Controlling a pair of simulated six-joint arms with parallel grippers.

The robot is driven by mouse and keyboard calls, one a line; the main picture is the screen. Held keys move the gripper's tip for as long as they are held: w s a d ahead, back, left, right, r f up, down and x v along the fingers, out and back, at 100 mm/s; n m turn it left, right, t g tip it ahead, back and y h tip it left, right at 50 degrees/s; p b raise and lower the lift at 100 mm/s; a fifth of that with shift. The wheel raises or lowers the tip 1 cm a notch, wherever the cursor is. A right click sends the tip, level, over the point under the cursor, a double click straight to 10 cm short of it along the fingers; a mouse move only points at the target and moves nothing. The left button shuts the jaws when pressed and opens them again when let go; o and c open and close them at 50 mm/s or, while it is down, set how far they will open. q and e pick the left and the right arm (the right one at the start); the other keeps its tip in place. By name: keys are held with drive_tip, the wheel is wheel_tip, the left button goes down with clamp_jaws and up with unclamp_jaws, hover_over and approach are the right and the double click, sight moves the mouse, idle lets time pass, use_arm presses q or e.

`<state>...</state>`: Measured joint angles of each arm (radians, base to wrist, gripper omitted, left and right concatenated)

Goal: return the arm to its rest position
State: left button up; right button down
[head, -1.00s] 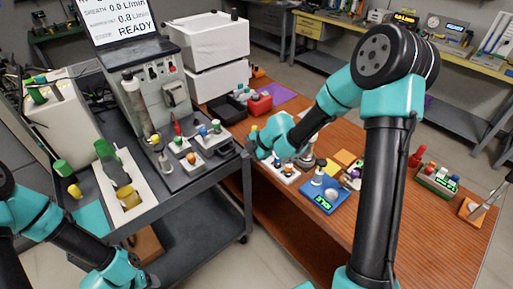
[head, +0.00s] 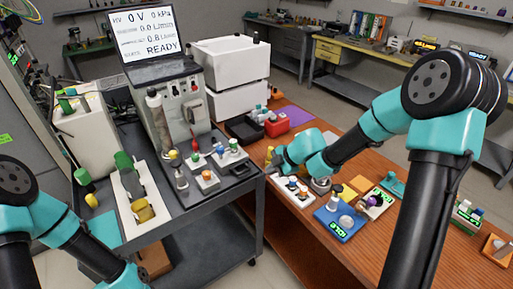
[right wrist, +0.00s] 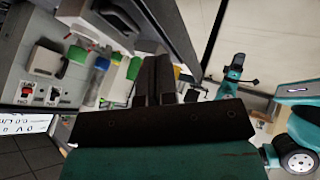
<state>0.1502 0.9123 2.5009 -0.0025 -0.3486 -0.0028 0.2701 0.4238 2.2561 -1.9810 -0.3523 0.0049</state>
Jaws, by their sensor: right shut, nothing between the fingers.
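My right arm reaches in from the right in the head view, its elbow high at the right. My right gripper (head: 274,157) is above the left edge of the wooden table, near the white rack with coloured caps (head: 291,191). A small yellow piece shows beside its tip; I cannot tell what it is. In the right wrist view the two dark fingers (right wrist: 155,80) are together with nothing between them. My left arm is at the lower left of the head view, and its gripper is out of the frame.
The grey cart (head: 215,205) carries the instrument with a READY screen (head: 147,30) and several capped vials. On the wooden table (head: 283,238) are a blue IDLE device (head: 341,223), a red box (head: 277,127) and a black tray (head: 243,128). Floor shows behind the table.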

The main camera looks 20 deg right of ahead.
drive_tip(key=shift+f, duration=0.1)
drive_tip(key=s+a+f+m, duration=0.1)
drive_tip(key=s+f+m, duration=0.2)
drive_tip(key=f+m, duration=0.4)
drive_tip(key=s+a+f+m, duration=0.1)
drive_tip(key=s+f+m, duration=0.3)
drive_tip(key=f, duration=0.5)
drive_tip(key=s+f+m+g+h, duration=0.1)
drive_tip(key=s+f+m+g, duration=0.1)
drive_tip(key=s+f+m, duration=0.3)
drive_tip(key=s+a+f+m+g+h, duration=0.1)
drive_tip(key=s+f+m, duration=0.3)
drive_tip(key=s, duration=0.5)
drive_tip(key=shift+a+f+m+g+h, duration=0.15)
drive_tip(key=shift+f+m+g+h, duration=0.25)
drive_tip(key=shift+m, duration=0.3)
